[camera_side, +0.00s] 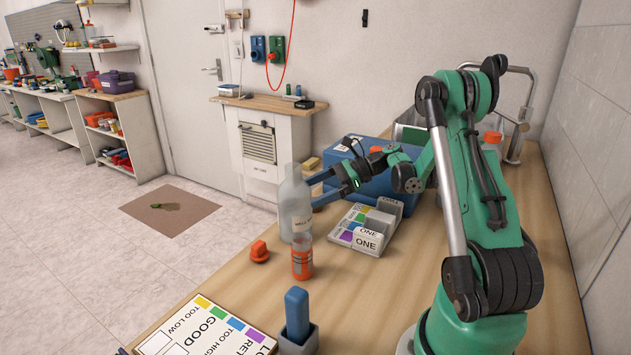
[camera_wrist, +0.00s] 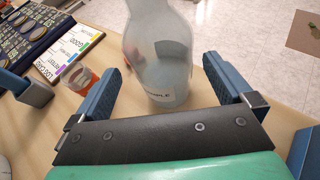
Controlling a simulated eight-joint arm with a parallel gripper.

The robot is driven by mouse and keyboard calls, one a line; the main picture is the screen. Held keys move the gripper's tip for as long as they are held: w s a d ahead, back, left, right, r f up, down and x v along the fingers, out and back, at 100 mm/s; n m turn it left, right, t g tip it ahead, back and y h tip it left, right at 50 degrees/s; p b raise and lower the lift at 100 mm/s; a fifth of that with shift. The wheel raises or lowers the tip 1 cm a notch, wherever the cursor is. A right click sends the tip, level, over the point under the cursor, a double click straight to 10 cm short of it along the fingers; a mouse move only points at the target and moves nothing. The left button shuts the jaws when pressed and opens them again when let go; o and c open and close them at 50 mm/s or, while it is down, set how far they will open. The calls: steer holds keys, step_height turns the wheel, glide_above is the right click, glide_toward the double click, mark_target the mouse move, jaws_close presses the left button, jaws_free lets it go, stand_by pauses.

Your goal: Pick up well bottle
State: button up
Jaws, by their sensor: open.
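The well bottle (camera_side: 295,205) is a tall translucent bottle with a white label, standing upright on the wooden bench near its left edge. It also shows in the wrist view (camera_wrist: 160,55), ahead of and between the two blue fingers. My gripper (camera_side: 322,188) is open, with its fingers pointing left at the bottle. In the wrist view my gripper (camera_wrist: 165,82) has one finger on each side of the bottle's lower body, and a gap shows on the right side. Whether the left finger touches the bottle I cannot tell.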

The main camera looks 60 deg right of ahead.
mark_target(295, 199)
steer(key=shift+x, duration=2.7)
steer(key=c, duration=1.1)
